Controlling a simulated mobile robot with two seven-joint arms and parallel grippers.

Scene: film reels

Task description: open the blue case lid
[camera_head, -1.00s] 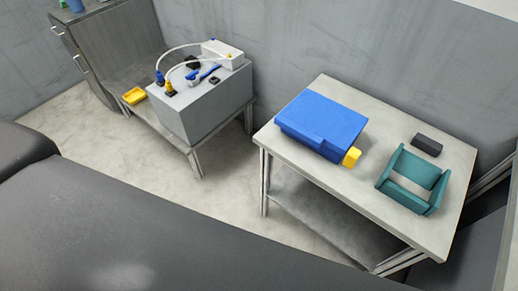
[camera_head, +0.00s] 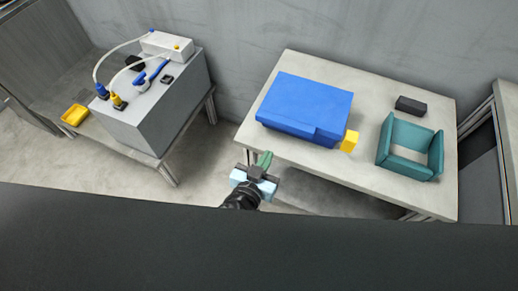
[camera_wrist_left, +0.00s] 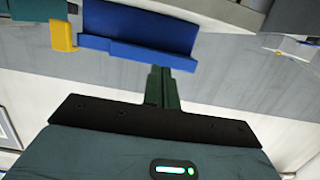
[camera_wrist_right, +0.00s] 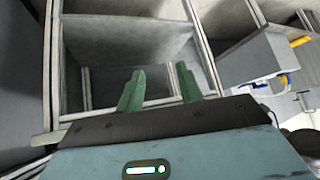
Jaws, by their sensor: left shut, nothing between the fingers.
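The blue case (camera_head: 303,108) lies on the right-hand table, its lid down. A yellow block (camera_head: 349,141) sticks out at its right front corner. My left gripper (camera_head: 264,160) is shut and empty, just in front of the table's left front edge and apart from the case. In the left wrist view the case (camera_wrist_left: 135,35) shows beyond the shut green fingers (camera_wrist_left: 162,85). My right gripper (camera_wrist_right: 160,90) shows only in its own wrist view, with its fingers apart and nothing between them; it faces a grey shelf frame.
A teal open-topped holder (camera_head: 410,147) and a small black block (camera_head: 410,105) stand right of the case. The table (camera_head: 266,143) has a lower shelf. Another table at left bears a grey box (camera_head: 165,110) with hoses and a yellow tray (camera_head: 75,115).

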